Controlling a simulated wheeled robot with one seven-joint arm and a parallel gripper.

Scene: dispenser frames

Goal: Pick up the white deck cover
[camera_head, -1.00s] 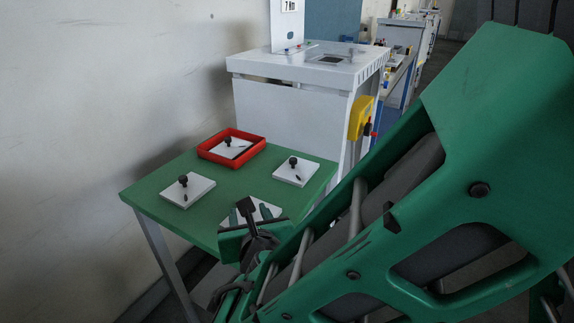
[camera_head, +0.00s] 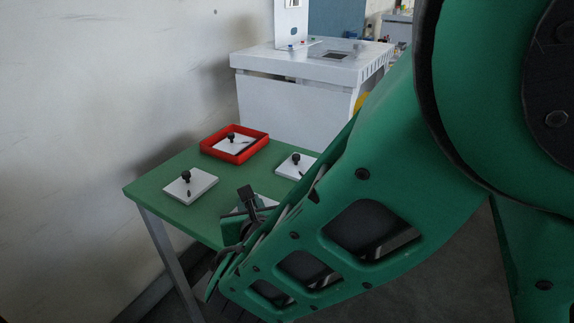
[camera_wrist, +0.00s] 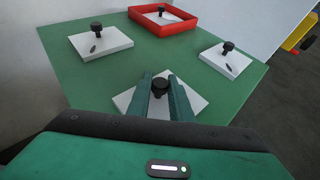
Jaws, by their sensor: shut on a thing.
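Several white square covers with black knobs lie on a green table. My gripper (camera_wrist: 161,97) is shut on the black knob (camera_wrist: 160,86) of the nearest white deck cover (camera_wrist: 198,103), with one finger on each side. The fingers and my wrist hide the middle and near part of this cover. Whether it is clear of the table I cannot tell. In the head view my gripper (camera_head: 247,205) is at the table's near side, and only a bit of the held cover (camera_head: 267,201) shows beside it.
On the green table (camera_head: 160,168), a red frame (camera_head: 207,145) surrounds one cover. Other covers lie at the left (camera_head: 200,183) and right (camera_head: 285,170). A white cabinet (camera_head: 290,100) stands behind, a wall at left. The middle of the table is bare.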

